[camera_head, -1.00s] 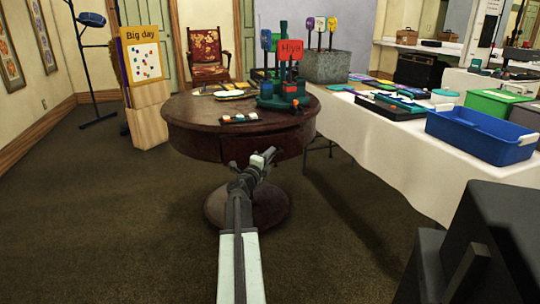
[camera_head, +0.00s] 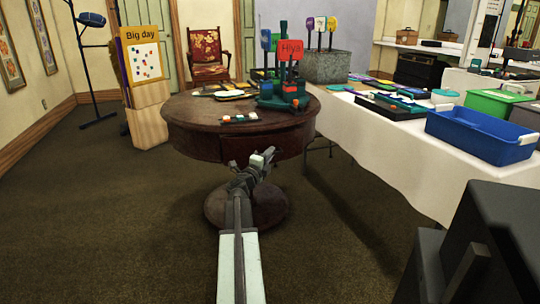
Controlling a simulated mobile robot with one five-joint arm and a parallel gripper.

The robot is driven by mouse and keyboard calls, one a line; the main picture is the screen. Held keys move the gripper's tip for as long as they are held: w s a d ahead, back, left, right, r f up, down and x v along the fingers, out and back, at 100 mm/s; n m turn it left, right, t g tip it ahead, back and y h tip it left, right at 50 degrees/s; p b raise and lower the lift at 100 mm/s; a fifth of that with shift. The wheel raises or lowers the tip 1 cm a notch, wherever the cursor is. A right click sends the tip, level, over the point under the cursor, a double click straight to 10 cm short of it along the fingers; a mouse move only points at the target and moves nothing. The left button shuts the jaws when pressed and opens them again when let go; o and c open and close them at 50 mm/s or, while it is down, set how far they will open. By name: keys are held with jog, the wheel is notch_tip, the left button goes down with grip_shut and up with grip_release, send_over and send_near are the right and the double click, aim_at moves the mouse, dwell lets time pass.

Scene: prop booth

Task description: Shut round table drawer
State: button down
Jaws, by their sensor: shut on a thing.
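The round table (camera_head: 190,122) is dark brown wood on a single pedestal and stands in the middle of the view. Its drawer (camera_head: 292,146) is in the rim facing me. The drawer front looks nearly in line with the rim; I cannot tell exactly how far it stands out. My gripper (camera_head: 264,157) is at the drawer front, with its jaws shut on the drawer handle. The handle itself is hidden behind the jaws, and my arm covers part of the pedestal.
Signs on a teal stand (camera_head: 284,95) and flat items sit on the tabletop. A long table with a white cloth (camera_head: 400,160) stands close on the right, bearing a blue bin (camera_head: 480,137). A red chair (camera_head: 207,55) is behind. Carpet at left is clear.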

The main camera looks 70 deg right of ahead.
aim_at(264, 150)
jog(key=w+d, duration=0.3)
jog(key=shift+w+d, duration=0.1)
jog(key=shift+d, duration=0.1)
jog(key=c, duration=1.8)
grip_release()
jog(key=shift+o, duration=0.2)
jog(key=a, duration=0.8)
jog(key=shift+w+f+b, duration=0.25)
jog(key=shift+f+b, duration=0.2)
jog(key=shift+d, duration=0.1)
